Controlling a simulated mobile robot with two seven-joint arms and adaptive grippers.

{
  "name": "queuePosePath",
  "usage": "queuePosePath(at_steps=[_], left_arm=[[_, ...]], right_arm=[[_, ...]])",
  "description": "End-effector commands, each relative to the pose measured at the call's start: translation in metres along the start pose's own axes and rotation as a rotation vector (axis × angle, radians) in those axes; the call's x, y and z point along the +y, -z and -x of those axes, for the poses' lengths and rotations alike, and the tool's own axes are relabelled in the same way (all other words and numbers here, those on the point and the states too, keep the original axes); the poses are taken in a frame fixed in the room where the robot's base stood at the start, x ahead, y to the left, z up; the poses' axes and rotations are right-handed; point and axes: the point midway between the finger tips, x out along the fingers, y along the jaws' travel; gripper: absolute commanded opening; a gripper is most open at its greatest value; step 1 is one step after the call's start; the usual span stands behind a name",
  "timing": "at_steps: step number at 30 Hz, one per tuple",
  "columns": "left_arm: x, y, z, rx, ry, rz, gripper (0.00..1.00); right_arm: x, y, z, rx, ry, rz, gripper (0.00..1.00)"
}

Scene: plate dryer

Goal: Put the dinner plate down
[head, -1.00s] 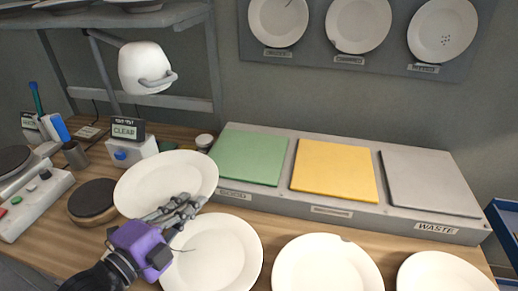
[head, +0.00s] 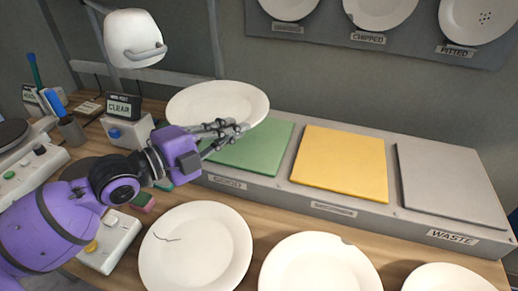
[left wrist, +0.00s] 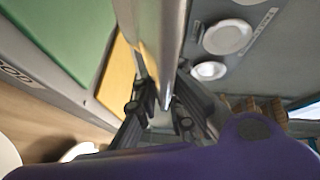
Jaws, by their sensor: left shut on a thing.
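A white dinner plate (head: 215,100) is held up off the table in the head view, nearly level, and no damage shows on its visible face. My left gripper (head: 232,130) is shut on its near right rim. From this view the plate overlaps the back left part of the green pad (head: 252,148); its exact height above the pad cannot be told. In the left wrist view the plate (left wrist: 160,35) is seen edge-on between the fingers (left wrist: 158,100), with the green pad at left. My right gripper is not in view.
A yellow pad (head: 340,165) and a grey pad (head: 450,185), labelled WASTE, lie bare to the right. A cracked plate (head: 195,255), a chipped plate (head: 318,270) and another plate (head: 447,280) lie in front.

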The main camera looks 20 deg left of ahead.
Motion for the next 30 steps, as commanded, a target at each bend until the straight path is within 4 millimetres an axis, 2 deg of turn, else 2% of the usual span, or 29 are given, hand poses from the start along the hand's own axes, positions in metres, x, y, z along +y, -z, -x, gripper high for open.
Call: queuePosePath(at_steps=[1,4,7,12,19,25,30], left_arm=[[-0.003,0.002,-0.014,0.006,0.013,0.0,0.0],[0.005,0.001,-0.038,0.005,0.011,0.0,0.0],[0.027,-0.006,-0.053,0.002,0.006,0.002,0.0],[0.047,-0.011,-0.073,0.001,0.006,-0.002,0.0],[0.059,-0.014,-0.085,0.001,0.006,-0.002,0.0],[0.087,-0.021,-0.089,0.0,0.002,-0.002,0.0],[0.091,-0.022,-0.09,0.001,0.005,-0.005,0.0]], right_arm=[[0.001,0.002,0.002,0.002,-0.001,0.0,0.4],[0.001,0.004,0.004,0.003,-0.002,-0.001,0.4],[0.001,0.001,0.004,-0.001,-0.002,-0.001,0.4],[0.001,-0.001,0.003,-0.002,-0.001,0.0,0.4],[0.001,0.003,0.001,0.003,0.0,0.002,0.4],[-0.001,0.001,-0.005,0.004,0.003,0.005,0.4],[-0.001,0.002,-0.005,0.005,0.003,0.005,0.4]])
